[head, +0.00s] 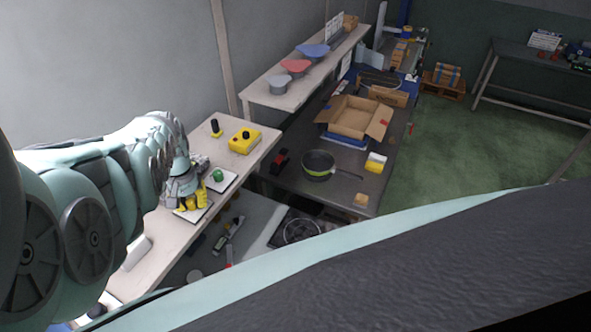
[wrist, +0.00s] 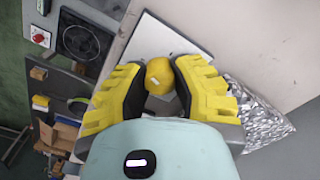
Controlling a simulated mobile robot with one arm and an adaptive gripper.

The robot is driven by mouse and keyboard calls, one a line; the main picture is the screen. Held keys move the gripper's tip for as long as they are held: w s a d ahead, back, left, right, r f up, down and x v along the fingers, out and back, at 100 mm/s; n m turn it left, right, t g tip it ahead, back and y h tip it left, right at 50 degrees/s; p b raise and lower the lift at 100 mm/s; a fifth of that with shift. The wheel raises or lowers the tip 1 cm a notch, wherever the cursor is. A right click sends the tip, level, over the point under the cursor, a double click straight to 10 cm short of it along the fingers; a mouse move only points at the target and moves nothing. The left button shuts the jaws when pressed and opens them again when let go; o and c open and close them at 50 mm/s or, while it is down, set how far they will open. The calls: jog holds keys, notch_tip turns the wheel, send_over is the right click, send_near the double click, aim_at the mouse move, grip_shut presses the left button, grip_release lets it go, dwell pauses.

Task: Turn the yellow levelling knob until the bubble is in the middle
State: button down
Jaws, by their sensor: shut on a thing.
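The yellow levelling knob (wrist: 159,74) shows in the wrist view, round with a small pale mark on it. It stands over a white plate (wrist: 160,38). My gripper (wrist: 160,84) has its yellow-and-black fingers on either side of the knob and is shut on it. In the head view my gripper (head: 190,197) is low over the pale bench, and its fingers hide the knob. A small round green thing (head: 217,175), possibly the level, sits on the white plate (head: 229,184) just right of my gripper. I cannot make out a bubble.
A crinkled silver bag (wrist: 258,118) lies beside the right finger in the wrist view. A yellow box with a black knob (head: 244,141) stands farther back on the bench. A dark table (head: 290,180) with a pan (head: 318,165) and an open carton (head: 355,118) is to the right.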

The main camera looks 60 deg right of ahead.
aim_at(191, 200)
jog(key=shift+m, duration=1.1)
jog(key=c, duration=0.7)
grip_release()
jog(key=shift+r, duration=0.1)
jog(key=shift+r, duration=5.85)
